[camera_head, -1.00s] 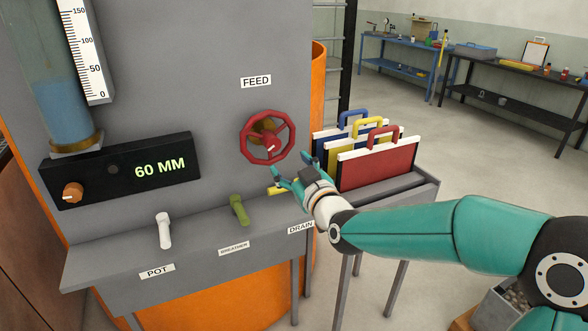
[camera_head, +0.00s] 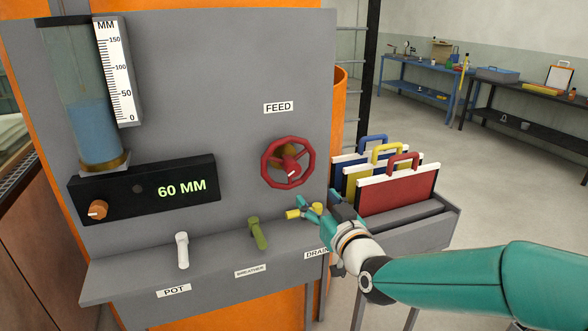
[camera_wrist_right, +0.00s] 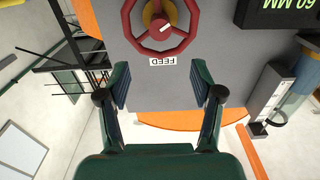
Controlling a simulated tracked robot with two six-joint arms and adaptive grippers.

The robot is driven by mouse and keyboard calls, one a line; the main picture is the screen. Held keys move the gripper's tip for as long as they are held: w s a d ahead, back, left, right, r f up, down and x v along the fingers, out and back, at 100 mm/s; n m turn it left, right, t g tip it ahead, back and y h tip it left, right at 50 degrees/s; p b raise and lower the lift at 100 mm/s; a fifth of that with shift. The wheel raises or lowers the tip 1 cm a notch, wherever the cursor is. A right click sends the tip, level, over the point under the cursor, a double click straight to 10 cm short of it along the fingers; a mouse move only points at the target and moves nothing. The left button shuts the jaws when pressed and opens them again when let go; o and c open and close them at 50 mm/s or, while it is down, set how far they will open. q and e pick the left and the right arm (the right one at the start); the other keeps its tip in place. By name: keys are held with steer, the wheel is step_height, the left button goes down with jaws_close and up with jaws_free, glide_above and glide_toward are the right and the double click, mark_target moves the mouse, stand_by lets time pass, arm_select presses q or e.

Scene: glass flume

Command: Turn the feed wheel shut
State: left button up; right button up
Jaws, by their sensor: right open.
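The red feed wheel (camera_head: 288,163) is on the grey panel under the FEED label (camera_head: 279,107). It also shows upside down at the top of the right wrist view (camera_wrist_right: 160,22). My right gripper (camera_head: 316,203) is open and empty, just below and to the right of the wheel, apart from it, beside the yellow drain handle (camera_head: 294,214). In the right wrist view its two fingers (camera_wrist_right: 160,88) are spread wide with nothing between them. My left gripper is in neither view.
A green breather handle (camera_head: 258,233) and a white pot handle (camera_head: 182,250) stand left of the drain handle. The display (camera_head: 140,190) reads 60 MM. Red, yellow and blue framed panels (camera_head: 398,190) stand in a rack close to the right of my gripper.

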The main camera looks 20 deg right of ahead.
mark_target(294, 170)
steer(key=w+p, duration=0.1)
steer(key=w, duration=0.4)
steer(key=w+p, duration=0.2)
steer(key=w, duration=0.3)
steer(key=w+p, duration=0.2)
steer(key=w, duration=0.3)
steer(key=shift+w+a, duration=0.1)
steer(key=shift+a, duration=0.15)
steer(key=shift+r, duration=0.15)
jaws_close()
